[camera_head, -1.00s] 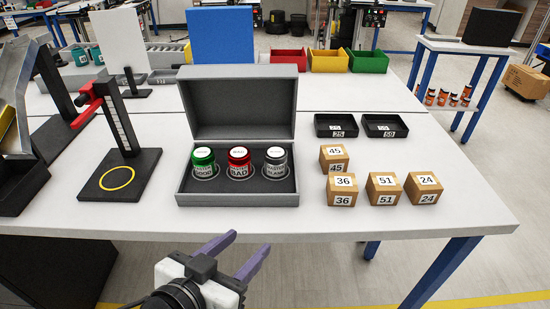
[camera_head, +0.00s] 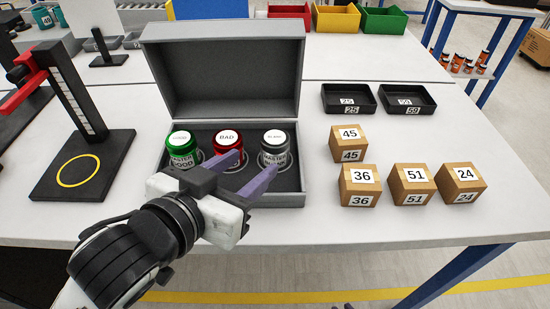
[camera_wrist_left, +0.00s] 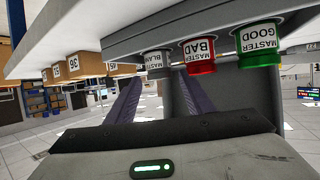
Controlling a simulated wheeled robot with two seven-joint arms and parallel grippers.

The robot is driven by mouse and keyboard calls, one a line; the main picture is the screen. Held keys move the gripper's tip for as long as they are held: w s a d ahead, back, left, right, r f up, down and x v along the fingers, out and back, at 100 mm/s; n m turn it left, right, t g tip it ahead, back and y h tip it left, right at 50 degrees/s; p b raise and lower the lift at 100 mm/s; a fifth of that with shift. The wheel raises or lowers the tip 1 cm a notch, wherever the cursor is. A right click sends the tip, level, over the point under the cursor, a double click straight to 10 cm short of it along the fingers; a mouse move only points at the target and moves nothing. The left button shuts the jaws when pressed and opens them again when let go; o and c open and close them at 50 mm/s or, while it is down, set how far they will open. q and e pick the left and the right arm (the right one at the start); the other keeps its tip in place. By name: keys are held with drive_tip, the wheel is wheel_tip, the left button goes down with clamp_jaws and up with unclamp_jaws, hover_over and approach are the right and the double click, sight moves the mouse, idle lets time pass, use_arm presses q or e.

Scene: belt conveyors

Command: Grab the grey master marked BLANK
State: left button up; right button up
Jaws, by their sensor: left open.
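The grey master marked BLANK (camera_head: 275,150) stands upright at the right of a row of three in an open grey case (camera_head: 296,199). The red BAD master (camera_head: 228,143) is in the middle, partly hidden by my gripper, and the green GOOD master (camera_head: 183,151) is at the left. My left gripper (camera_head: 256,168) is open and empty, its purple fingers over the case's front part, near the red and grey masters. In the left wrist view, which is upside down, the grey master (camera_wrist_left: 157,63) shows beyond and between the open fingers (camera_wrist_left: 160,98). My right gripper is out of view.
Several numbered cardboard boxes (camera_head: 411,186) stand right of the case. Two black trays (camera_head: 350,98) lie behind them. A black stand with a yellow ring (camera_head: 78,171) is at the left. The case's raised lid (camera_head: 222,78) stands behind the masters.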

sight(268, 152)
use_arm(q)
drive_tip(key=shift+w+d+f+b, duration=0.15)
drive_tip(key=shift+f+b, duration=0.2)
drive_tip(key=shift+b, duration=0.2)
drive_tip(key=shift+w+d, duration=0.15)
drive_tip(key=shift+w, duration=0.1)
drive_tip(key=shift+r+x, duration=0.15)
drive_tip(key=shift+x, duration=1.6)
drive_tip(key=shift+r+x, duration=0.15)
drive_tip(key=shift+x, duration=1.65)
drive_tip(key=shift+d, duration=0.15)
drive_tip(key=c, duration=0.9)
